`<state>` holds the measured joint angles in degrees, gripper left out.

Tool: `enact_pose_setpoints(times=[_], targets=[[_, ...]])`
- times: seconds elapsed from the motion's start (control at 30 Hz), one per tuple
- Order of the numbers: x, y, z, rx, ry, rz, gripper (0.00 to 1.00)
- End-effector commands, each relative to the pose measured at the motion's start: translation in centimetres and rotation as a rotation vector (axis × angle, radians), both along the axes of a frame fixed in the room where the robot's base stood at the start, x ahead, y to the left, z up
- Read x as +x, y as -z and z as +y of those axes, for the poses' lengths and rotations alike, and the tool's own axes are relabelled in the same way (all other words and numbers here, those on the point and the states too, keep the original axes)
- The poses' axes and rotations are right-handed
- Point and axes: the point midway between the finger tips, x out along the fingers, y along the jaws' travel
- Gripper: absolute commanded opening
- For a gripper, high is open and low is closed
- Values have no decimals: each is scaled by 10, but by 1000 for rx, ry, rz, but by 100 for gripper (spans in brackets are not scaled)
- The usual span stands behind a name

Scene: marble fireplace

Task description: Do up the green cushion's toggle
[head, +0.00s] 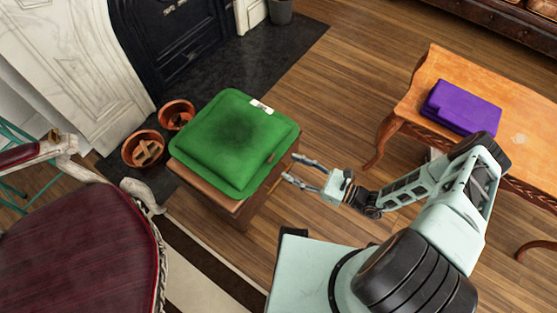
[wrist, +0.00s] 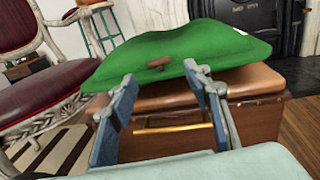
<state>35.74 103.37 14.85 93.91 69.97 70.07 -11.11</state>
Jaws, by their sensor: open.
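The green cushion (head: 236,140) lies on a brown leather-topped box (head: 190,170); it also shows in the wrist view (wrist: 225,45). My gripper (head: 290,168) is open and empty, just right of the cushion and box in the head view. In the wrist view its fingers (wrist: 160,76) stand apart, with the toggle between and slightly above the tips; no contact is visible.
A red-upholstered chair (head: 85,250) stands at the left. A wooden table (head: 418,92) bearing a purple folded item (head: 461,108) is at the right. Bare wooden floor (head: 335,95) lies between.

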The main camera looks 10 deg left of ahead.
Motion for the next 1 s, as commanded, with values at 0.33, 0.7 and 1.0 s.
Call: enact_pose_setpoints(times=[0.33,0.7,1.0], targets=[[13,0,53,0,-3,0,45],[15,0,60,-1,-3,-1,45],[15,0,60,0,-3,-1,15]])
